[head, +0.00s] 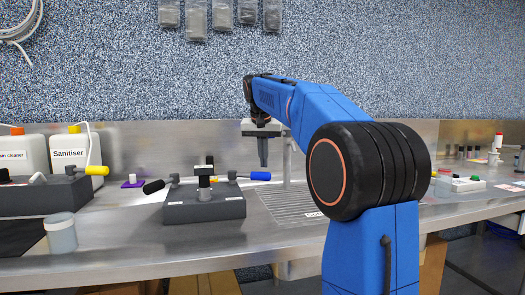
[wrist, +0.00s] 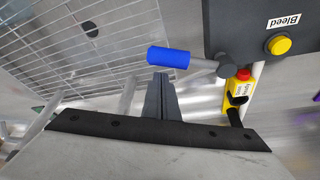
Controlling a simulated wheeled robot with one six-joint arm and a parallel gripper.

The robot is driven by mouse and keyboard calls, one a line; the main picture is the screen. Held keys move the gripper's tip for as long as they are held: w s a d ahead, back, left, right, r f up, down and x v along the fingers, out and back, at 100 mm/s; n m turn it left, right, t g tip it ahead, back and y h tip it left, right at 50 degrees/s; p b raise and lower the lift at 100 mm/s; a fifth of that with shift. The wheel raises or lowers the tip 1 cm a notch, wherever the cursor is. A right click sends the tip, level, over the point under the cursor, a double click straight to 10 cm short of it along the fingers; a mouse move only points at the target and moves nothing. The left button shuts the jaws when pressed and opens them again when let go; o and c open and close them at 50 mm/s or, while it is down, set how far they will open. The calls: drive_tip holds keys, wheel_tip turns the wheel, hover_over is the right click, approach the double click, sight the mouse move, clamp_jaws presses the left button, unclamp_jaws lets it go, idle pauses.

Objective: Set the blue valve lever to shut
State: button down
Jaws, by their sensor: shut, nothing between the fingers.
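The blue valve lever (head: 261,176) sticks out to the right from the right side of a dark grey valve block (head: 222,208) on the steel counter. Its blue grip (wrist: 168,58) also shows in the wrist view, on a grey arm joined to a pivot beside the block. My gripper (head: 263,164) is shut and empty, pointing down just above the blue grip in the head view. In the wrist view my fingertips (wrist: 160,77) lie close beside the grip's free end. I cannot tell whether they touch it.
A black-gripped lever (head: 153,187) sits left on the same block. A second block with a yellow lever (head: 97,170) stands further left, near the Sanitiser jug (head: 74,153). A slotted drain grate (head: 290,206) lies right of the block. A yellow button (wrist: 279,44) sits by a Bleed label.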

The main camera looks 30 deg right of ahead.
sight(264, 177)
drive_tip(key=shift+x, duration=1.5)
drive_tip(key=shift+s, duration=0.1)
drive_tip(key=shift+s+a+m, duration=0.65)
drive_tip(key=shift+s+m, duration=0.15)
drive_tip(key=shift+m, duration=0.2)
drive_tip(key=shift+s+a+m+g+h, duration=0.55)
drive_tip(key=shift+s+a+m, duration=0.3)
drive_tip(key=shift+m, duration=0.35)
drive_tip(key=shift+s+a+m+g, duration=0.25)
drive_tip(key=shift+s+a+m, duration=0.2)
drive_tip(key=shift+a+m, duration=0.3)
drive_tip(key=shift+s+a+m+g, duration=0.2)
drive_tip(key=shift+s+a+m, duration=0.3)
drive_tip(key=shift+a, duration=0.5)
